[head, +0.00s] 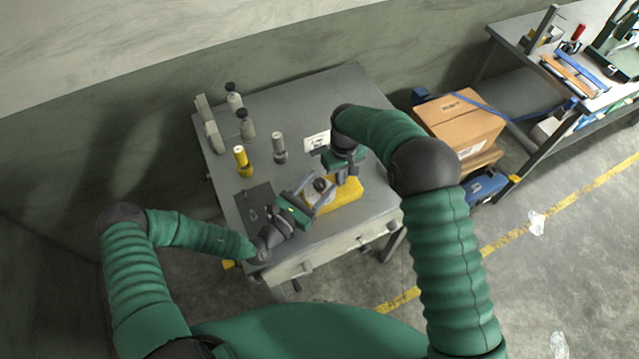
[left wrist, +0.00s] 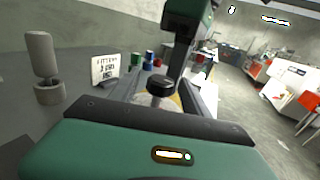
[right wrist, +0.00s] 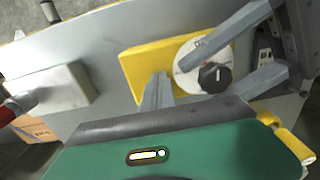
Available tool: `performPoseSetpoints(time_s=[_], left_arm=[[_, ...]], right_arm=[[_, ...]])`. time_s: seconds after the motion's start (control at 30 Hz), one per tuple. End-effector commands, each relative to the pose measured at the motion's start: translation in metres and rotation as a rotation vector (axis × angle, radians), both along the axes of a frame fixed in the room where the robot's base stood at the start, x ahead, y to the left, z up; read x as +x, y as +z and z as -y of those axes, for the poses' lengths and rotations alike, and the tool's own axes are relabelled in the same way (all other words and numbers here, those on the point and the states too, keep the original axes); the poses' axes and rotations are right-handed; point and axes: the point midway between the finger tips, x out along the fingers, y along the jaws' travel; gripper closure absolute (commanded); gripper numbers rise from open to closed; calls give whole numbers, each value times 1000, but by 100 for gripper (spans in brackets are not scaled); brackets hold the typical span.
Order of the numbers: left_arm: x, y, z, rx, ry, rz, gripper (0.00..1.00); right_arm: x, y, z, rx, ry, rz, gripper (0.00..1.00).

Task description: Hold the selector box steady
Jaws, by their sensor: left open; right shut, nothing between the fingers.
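The selector box is a yellow block (head: 345,193) near the front right of the grey table, with a pale round dial and a black knob (right wrist: 214,77). Its yellow face also shows in the right wrist view (right wrist: 140,72). My left gripper (head: 314,190) is open, its two grey fingers on either side of the knob; the knob also stands between them in the left wrist view (left wrist: 160,88). My right gripper (head: 345,178) is shut and empty over the box. Its fingertips (right wrist: 158,80) overlap the yellow face; I cannot tell whether they touch it. My grippers hide part of the box.
A dark plate (head: 256,203) lies at the front left. A cardboard box (head: 458,122) stands right of the table.

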Motion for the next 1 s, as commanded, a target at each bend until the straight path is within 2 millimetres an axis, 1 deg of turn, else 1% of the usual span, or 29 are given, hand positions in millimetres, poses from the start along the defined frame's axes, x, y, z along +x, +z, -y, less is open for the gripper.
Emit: performPoseSetpoints(time_s=[0.03, 0.27, 0.6, 0.7, 1.0], left_arm=[[1, -1, 2, 0, -1, 0, 45], [2, -1, 2, 1, -1, -1, 45], [2, -1, 2, 1, -1, 0, 89], [2, -1, 2, 1, -1, 0, 100], [2, -1, 3, -5, 28, 2, 100]], right_arm=[[-6, -7, 0, -4, 2, -16, 100], [-6, -7, 0, -4, 3, -16, 100], [-6, -7, 0, -3, 3, -17, 100], [-6, -7, 0, -3, 2, -17, 100], [-6, -7, 0, -4, 2, -16, 100]])
